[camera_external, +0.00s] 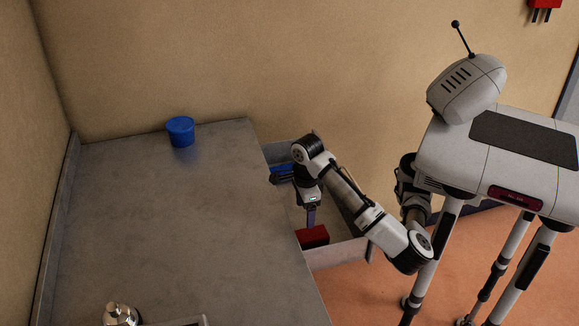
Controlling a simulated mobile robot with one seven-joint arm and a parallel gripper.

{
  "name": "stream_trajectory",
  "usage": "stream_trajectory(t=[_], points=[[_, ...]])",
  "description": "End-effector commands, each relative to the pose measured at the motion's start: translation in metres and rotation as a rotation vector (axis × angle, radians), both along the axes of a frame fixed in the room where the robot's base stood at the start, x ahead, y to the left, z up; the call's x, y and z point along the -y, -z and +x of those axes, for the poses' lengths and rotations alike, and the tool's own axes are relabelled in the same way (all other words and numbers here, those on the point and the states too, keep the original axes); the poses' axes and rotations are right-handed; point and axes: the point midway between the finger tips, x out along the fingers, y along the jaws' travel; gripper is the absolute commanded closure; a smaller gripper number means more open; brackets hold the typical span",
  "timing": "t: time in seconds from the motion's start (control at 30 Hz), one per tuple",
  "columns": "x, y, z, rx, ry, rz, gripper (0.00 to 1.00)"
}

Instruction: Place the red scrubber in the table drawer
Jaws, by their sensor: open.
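The table drawer (338,254) is pulled out from the right side of the grey table. The red scrubber (313,237) shows as a red block inside the drawer, near its front-side corner in the picture. My gripper (311,222) points down into the drawer just above the red scrubber. Its jaws are open. I cannot tell from this view whether a finger still touches the scrubber. My arm hides part of the drawer's inside.
A blue object (283,174) lies in the drawer's far part. A blue cup-like container (180,131) stands at the back of the table (170,220). A shiny metal object (121,314) sits at the table's near edge. The middle of the tabletop is clear.

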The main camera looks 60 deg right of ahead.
Motion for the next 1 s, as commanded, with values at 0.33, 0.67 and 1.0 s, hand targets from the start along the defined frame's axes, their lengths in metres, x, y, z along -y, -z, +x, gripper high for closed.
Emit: stream_trajectory(t=[0.33,0.67,1.0], points=[[-0.001,-0.069,0.000,-0.001,-0.002,0.001,0.24],[0.000,-0.079,0.000,0.000,-0.001,0.000,0.24],[0.000,-0.079,0.000,0.000,0.000,0.000,0.24]])
